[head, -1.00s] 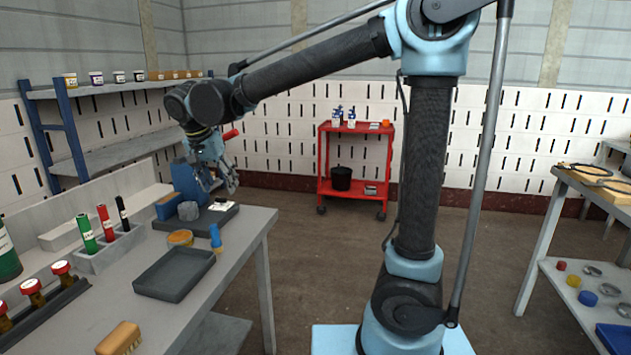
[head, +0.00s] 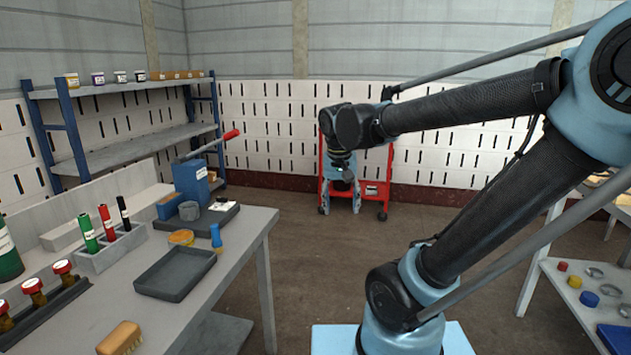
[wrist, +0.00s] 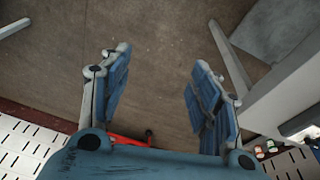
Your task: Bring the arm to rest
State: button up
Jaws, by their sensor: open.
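My gripper (head: 342,195) hangs in the air in the middle of the head view, pointing down in front of the red cart. It is clear of the workbench. In the wrist view my gripper (wrist: 160,85) shows two blue fingers spread apart, with only bare floor between them. It is open and empty. My arm reaches in from the right side of the head view.
The grey workbench (head: 222,270) stands at left with a dark empty tray (head: 175,274), a blue cylinder (head: 216,236) and marker tubes (head: 106,222). The red cart (head: 374,205) stands behind my gripper. A shelf table (head: 575,300) is at right. Open floor (head: 300,290) lies between.

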jog(key=s+d+f+n, duration=0.1)
jog(key=s+d+f, duration=1)
jog(key=shift+d+f+y, duration=0.35)
jog(key=shift+y, duration=0.05)
dwell(0.3)
